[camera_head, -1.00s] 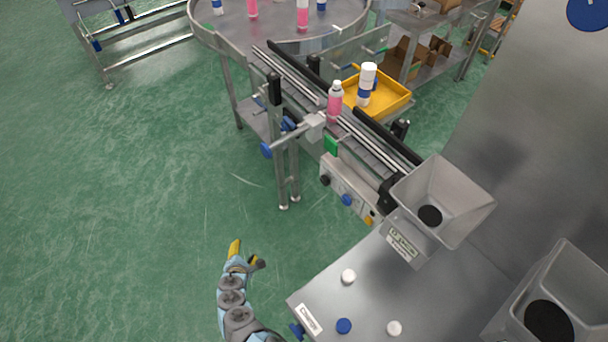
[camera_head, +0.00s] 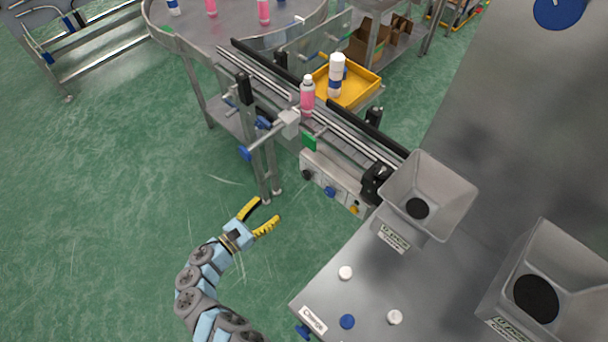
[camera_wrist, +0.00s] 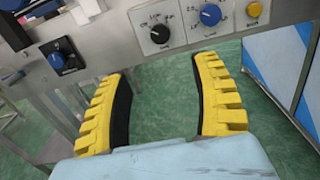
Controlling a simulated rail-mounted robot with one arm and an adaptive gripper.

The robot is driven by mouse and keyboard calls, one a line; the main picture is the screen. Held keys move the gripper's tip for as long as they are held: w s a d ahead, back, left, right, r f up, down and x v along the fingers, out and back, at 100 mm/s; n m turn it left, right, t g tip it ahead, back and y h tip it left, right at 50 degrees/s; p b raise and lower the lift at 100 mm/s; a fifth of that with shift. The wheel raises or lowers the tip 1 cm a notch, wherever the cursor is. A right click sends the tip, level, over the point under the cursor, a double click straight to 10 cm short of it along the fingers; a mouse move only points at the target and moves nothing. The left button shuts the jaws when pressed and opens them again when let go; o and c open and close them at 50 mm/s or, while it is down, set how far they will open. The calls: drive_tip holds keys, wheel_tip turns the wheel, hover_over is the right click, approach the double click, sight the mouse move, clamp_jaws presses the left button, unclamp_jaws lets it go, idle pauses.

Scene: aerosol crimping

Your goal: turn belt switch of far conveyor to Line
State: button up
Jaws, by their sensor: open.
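The conveyor (camera_head: 345,140) runs from the round table to the hoppers. Its grey control panel (camera_head: 340,182) faces my gripper and carries a blue knob (camera_head: 330,191) and a yellow button (camera_head: 354,209). In the wrist view a black knob (camera_wrist: 158,34), the blue knob (camera_wrist: 210,14) and the yellow button (camera_wrist: 254,9) show above my fingers; a black switch with a blue knob (camera_wrist: 56,60) sits further left. The dial lettering is too small to read. My gripper (camera_head: 262,213) is open and empty, with yellow fingers, below and left of the panel, apart from it.
A metal post with a clamp (camera_head: 250,130) rises left of the panel.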

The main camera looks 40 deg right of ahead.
sight(305, 176)
drive_tip(key=d+b, duration=0.1)
drive_tip(key=d, duration=0.4)
drive_tip(key=d+b, duration=0.1)
drive_tip(key=d, duration=0.4)
drive_tip(key=w+d+b, duration=0.1)
drive_tip(key=d, duration=0.5)
drive_tip(key=shift+d, duration=0.1)
clamp_jaws()
